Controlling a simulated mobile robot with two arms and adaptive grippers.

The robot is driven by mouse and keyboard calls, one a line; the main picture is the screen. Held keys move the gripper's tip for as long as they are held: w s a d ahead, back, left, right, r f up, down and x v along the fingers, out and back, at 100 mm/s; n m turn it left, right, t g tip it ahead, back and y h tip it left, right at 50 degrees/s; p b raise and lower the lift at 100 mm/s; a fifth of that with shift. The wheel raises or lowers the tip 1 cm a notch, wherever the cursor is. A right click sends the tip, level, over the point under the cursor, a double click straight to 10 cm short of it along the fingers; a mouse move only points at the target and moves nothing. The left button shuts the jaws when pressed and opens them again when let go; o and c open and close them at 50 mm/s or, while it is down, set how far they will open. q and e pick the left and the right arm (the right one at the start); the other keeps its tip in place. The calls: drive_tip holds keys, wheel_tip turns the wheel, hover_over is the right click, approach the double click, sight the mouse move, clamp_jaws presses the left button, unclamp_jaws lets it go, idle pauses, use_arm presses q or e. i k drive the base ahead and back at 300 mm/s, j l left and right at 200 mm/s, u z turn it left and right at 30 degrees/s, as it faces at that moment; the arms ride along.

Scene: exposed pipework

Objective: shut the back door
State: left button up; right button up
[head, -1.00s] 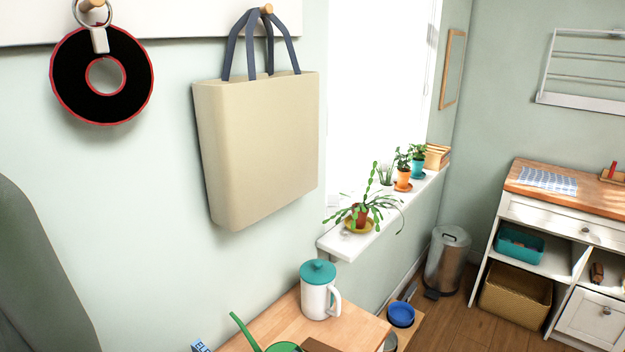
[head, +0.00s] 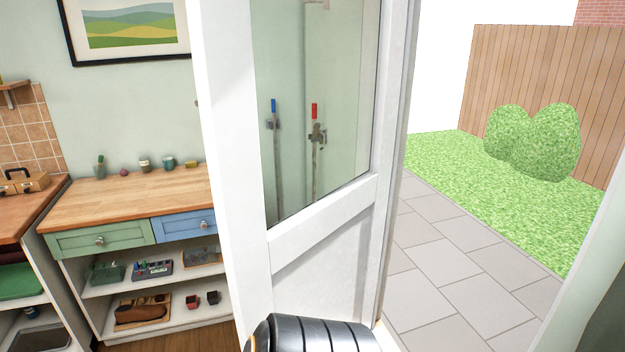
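The back door (head: 318,225) is white with a glass upper pane and a solid lower panel. It stands open in the middle of the head view, swung into the room. Through its glass I see pipes with a blue and a red lever handle. The doorway to its right is open to the garden. A dark, ribbed part of my own arm shows at the bottom centre, in front of the door's lower panel; I cannot tell whether it touches the door. Neither gripper is in view, and no door handle can be made out clearly.
A wooden worktop (head: 130,198) with a green drawer (head: 100,240), a blue drawer (head: 187,224) and open shelves stands left of the door. Outside are grey paving (head: 460,265), grass, bushes (head: 545,143) and a wooden fence (head: 540,85). The doorway opening looks clear.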

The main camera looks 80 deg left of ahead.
sight(322, 260)
drive_tip(key=k+j+u, duration=0.2)
drive_tip(key=j, duration=0.25)
drive_tip(key=k+j+u, duration=0.25)
drive_tip(key=j, duration=0.2)
drive_tip(key=j+u, duration=0.2)
drive_tip(key=j, duration=0.25)
drive_tip(key=k+j+u, duration=0.1)
drive_tip(key=j+u, duration=0.15)
drive_tip(key=j, duration=0.25)
drive_tip(key=k+j, duration=0.1)
drive_tip(key=j, duration=1.1)
drive_tip(key=k+j, duration=0.15)
drive_tip(key=j, duration=0.45)
drive_tip(key=k+j, duration=0.1)
drive_tip(key=j, duration=0.15)
drive_tip(key=k+j, duration=0.1)
drive_tip(key=j, duration=0.15)
drive_tip(key=l+u, duration=0.05)
